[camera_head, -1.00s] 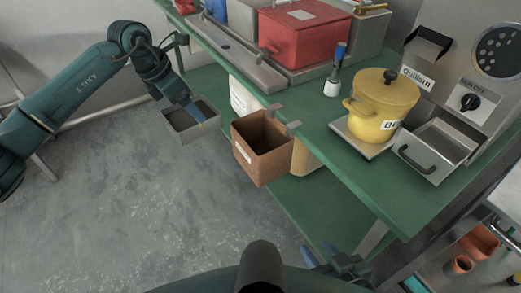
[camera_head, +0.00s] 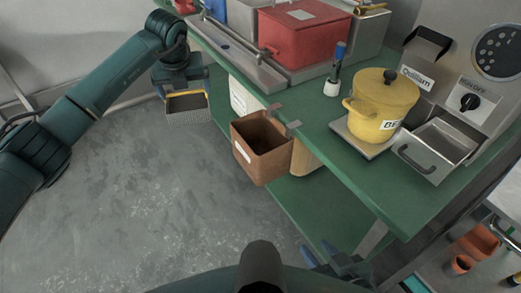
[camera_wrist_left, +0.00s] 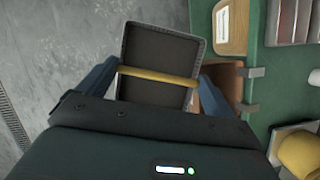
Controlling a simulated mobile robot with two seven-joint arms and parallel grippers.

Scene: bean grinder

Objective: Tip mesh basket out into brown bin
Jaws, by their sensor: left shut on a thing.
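The mesh basket (camera_head: 188,117) is a grey box with a yellow bar handle. It hangs in the air beyond and left of the brown bin in the head view. My left gripper (camera_head: 184,88) is shut on the handle. In the left wrist view the basket (camera_wrist_left: 158,52) shows a dark inside, with the yellow handle between my blue fingers (camera_wrist_left: 157,78). The brown bin (camera_head: 262,148) hangs by hooks on the green table's edge, its top open. In the wrist view the bin (camera_wrist_left: 230,80) is partly behind a finger. My right gripper (camera_head: 333,262) is at the bottom, its jaw gap unclear.
The green table (camera_head: 310,125) holds a red box (camera_head: 305,38), a brush-like tool (camera_head: 336,70) and a yellow pot (camera_head: 384,100) beside a metal machine (camera_head: 475,60). A green lower shelf (camera_head: 310,210) lies under the bin. The floor left of the bin is clear.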

